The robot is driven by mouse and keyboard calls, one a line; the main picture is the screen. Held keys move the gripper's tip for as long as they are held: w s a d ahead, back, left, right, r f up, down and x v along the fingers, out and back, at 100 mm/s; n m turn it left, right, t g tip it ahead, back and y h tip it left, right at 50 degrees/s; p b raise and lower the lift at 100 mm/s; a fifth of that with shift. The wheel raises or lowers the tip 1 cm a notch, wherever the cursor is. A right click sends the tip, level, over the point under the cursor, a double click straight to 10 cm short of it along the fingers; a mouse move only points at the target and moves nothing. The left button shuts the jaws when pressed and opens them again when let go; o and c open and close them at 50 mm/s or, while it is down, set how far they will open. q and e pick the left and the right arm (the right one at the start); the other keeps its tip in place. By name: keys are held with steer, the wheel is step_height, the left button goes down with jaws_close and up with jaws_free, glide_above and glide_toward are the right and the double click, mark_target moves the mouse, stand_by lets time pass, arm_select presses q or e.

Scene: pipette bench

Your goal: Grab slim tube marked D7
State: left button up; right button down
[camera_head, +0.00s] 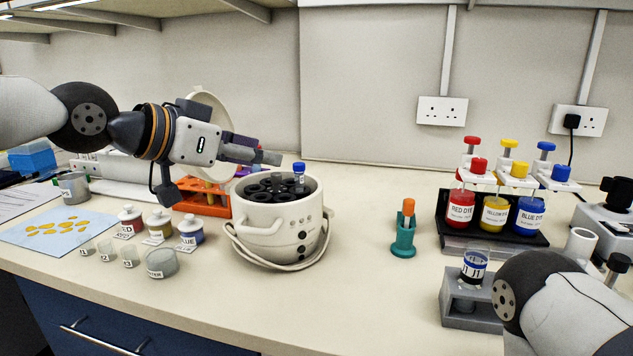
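No label reading D7 is legible on any tube. A tube with a blue cap (299,170) stands upright in the open centrifuge (280,221). A slim tube with an orange cap (408,207) stands upright in a small teal holder (403,241). An orange rack (205,202) behind the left arm is partly hidden, and its contents are unclear. My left gripper (270,157) points right, above and left of the centrifuge opening, apart from the blue-capped tube. Its fingers are seen side-on, so their opening is unclear. My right arm enters at lower right; its gripper is not visible.
Red (460,208), yellow (495,213) and blue dye bottles (530,215) stand on a black tray at right. A J1 container (474,265) sits in a grey block beside my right arm. Small labelled jars stand front left. The bench between centrifuge and teal holder is clear.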

mark_target(294, 167)
arm_select(q)
steer(key=x, duration=0.3)
steer(key=b+x, duration=0.1)
steer(key=x, duration=0.6)
steer(key=shift+w+f, duration=0.15)
steer(key=shift+f, duration=0.35)
steer(key=shift+w+d+b, duration=0.2)
steer(key=shift+b, duration=0.1)
steer(key=shift+r, duration=0.1)
arm_select(e)
steer(key=s+f, duration=0.2)
steer(key=shift+s+a+g, duration=0.15)
steer(key=shift+s+g, duration=0.15)
steer(key=shift+g, duration=0.1)
arm_select(q)
steer(key=c, duration=0.9)
